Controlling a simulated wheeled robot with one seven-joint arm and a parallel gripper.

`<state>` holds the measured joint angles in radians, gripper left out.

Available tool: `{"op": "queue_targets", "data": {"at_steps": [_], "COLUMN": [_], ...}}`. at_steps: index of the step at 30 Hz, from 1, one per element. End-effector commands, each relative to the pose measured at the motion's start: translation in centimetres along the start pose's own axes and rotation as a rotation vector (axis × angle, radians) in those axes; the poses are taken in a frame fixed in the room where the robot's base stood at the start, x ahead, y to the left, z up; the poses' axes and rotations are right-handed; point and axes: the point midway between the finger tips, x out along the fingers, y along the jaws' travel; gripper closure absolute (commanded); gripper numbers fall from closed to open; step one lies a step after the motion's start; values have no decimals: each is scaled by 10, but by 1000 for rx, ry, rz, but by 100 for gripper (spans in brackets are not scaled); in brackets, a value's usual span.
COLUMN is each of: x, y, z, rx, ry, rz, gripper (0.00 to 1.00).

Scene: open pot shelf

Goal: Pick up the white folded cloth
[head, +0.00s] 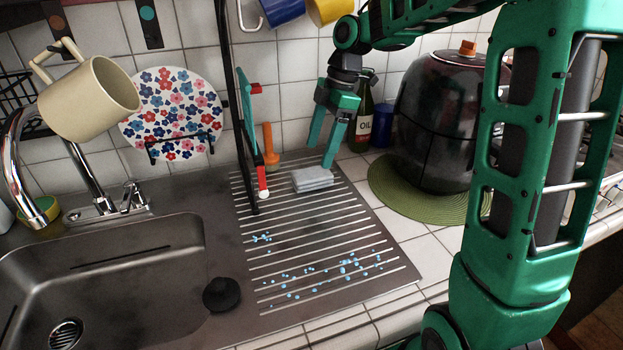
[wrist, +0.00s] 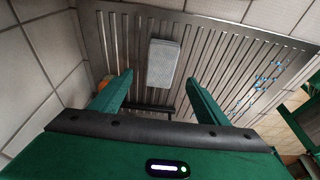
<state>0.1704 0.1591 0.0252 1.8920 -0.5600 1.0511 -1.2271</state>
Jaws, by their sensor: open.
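The white folded cloth (head: 312,179) looks light grey and lies flat on the ribbed drainboard, near its back right edge. In the wrist view the cloth (wrist: 163,64) lies beyond the fingertips, roughly centred between them. My gripper (head: 320,156) points down above the cloth in the head view, its green fingers spread apart. In the wrist view my gripper (wrist: 158,82) has nothing between its fingers, and the cloth is not held. One fingertip looks close to the cloth in the head view; I cannot tell the exact gap.
The metal drainboard (head: 390,258) has blue drops at its front. A black post (head: 235,100) with red and teal items stands left of the cloth. An oil bottle (head: 362,120), a blue cup (head: 383,125) and a dark pot (head: 440,120) on a green mat (head: 400,197) stand right. The sink (head: 130,260) is left.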

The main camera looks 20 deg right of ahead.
Motion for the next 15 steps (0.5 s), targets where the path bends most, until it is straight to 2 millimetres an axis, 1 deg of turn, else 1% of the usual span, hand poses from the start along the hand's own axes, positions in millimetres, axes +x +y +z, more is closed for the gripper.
{"op": "queue_targets", "data": {"at_steps": [1,3,8,11,15], "x": [8,15,24,33,54], "y": [0,0,0,-1,-2], "z": [0,-1,-1,0,1], "rx": [0,0,0,1,2], "ry": [0,0,-1,-1,-1], "rz": [-3,-2,0,-3,-3], "gripper": [31,31,31,31,31]}}
